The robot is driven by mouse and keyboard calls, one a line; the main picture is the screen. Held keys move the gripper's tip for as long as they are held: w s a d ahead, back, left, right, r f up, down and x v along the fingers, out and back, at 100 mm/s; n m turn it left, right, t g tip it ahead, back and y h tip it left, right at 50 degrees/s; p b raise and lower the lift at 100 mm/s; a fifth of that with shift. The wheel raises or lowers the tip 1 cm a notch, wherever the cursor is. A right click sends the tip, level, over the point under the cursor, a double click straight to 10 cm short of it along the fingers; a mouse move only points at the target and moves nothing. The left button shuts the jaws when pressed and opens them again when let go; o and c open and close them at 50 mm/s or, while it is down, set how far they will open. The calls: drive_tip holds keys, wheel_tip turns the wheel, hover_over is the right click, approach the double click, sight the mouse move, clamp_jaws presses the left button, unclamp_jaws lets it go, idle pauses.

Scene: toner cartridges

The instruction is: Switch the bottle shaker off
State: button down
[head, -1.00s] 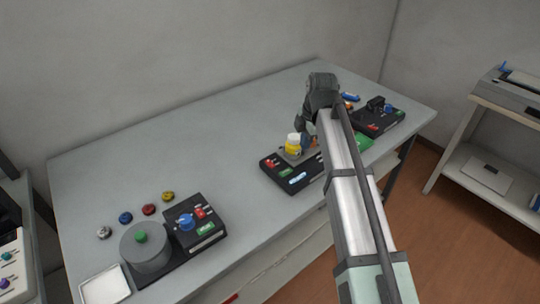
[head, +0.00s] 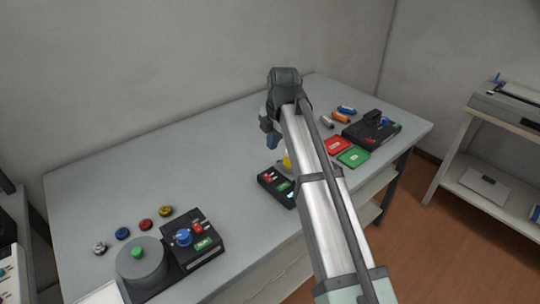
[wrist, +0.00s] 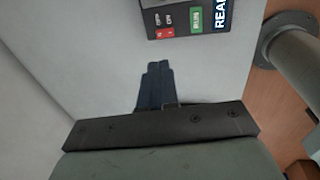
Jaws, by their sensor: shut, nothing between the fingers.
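The bottle shaker (head: 266,184) is a black box in the middle of the table, partly hidden by my arm. A sliver of its yellow bottle (head: 287,161) shows beside the arm. Its red switch (head: 267,177) is on the left of the panel. In the wrist view the panel (wrist: 177,15) is at the top, with the red switch (wrist: 165,33) under small white labels and a green label beside it. I cannot tell the switch's position. My gripper (head: 271,141) is shut and empty, above the table behind and left of the shaker. Its dark blue fingers (wrist: 155,66) are apart from the panel.
Another black device (head: 202,243) with a blue knob and a grey drum (head: 141,262) stands at the front left, with several coloured knobs behind it. Red (head: 338,145) and green (head: 354,158) trays, small cylinders and a third device (head: 372,131) lie at right. The table's back middle is clear.

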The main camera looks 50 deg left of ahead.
sight(266, 175)
drive_tip(key=f, duration=0.4)
drive_tip(key=a+f, duration=0.1)
drive_tip(key=f, duration=0.3)
drive_tip(key=a+f, duration=0.1)
drive_tip(key=f, duration=0.4)
drive_tip(key=shift+a, duration=0.25)
drive_tip(key=shift+f, duration=0.1)
